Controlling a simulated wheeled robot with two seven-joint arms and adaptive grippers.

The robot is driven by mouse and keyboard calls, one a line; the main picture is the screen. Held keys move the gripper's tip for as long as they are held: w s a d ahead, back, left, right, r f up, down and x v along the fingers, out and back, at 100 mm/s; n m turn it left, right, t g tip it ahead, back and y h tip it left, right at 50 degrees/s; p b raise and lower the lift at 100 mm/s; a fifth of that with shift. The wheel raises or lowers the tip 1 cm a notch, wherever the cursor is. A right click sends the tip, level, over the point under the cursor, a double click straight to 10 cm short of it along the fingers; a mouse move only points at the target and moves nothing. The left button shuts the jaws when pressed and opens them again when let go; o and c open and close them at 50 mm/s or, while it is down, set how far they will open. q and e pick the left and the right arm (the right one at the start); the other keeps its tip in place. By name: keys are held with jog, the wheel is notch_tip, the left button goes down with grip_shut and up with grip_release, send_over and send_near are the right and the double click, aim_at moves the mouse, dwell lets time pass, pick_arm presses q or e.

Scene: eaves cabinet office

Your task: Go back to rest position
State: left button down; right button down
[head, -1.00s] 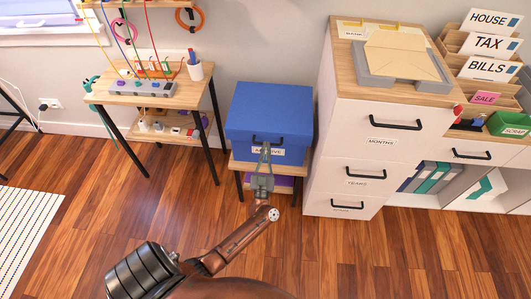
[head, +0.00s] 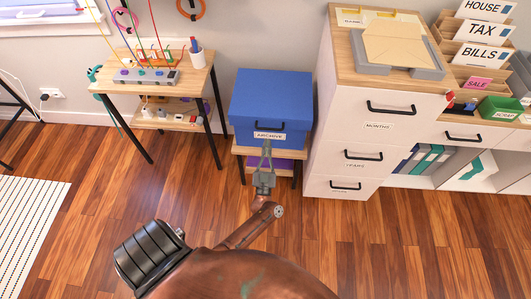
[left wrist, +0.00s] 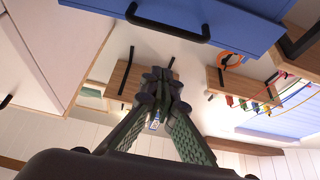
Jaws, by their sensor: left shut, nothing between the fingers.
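My left gripper (head: 266,155) is shut and empty in the head view. It is in front of the blue box labelled ARCHIVE (head: 270,100), its tips just below the label, over the small wooden stand (head: 244,151). In the left wrist view, the left gripper's fingers (left wrist: 158,82) meet at the tips with nothing held. The blue box (left wrist: 230,20) and its black handle (left wrist: 168,27) show above them there. My right gripper is not in view.
The drawer cabinet (head: 380,110) with a tray and envelope on top stands to the right of the box. A wooden table (head: 150,62) with a grey power strip stands at left. Sorting racks (head: 480,55) are at far right. The wood floor in front is clear.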

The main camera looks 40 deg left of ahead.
pick_arm(q)
jog(key=shift+v, duration=1.65)
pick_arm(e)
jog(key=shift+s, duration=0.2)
pick_arm(q)
jog(key=shift+f, duration=0.1)
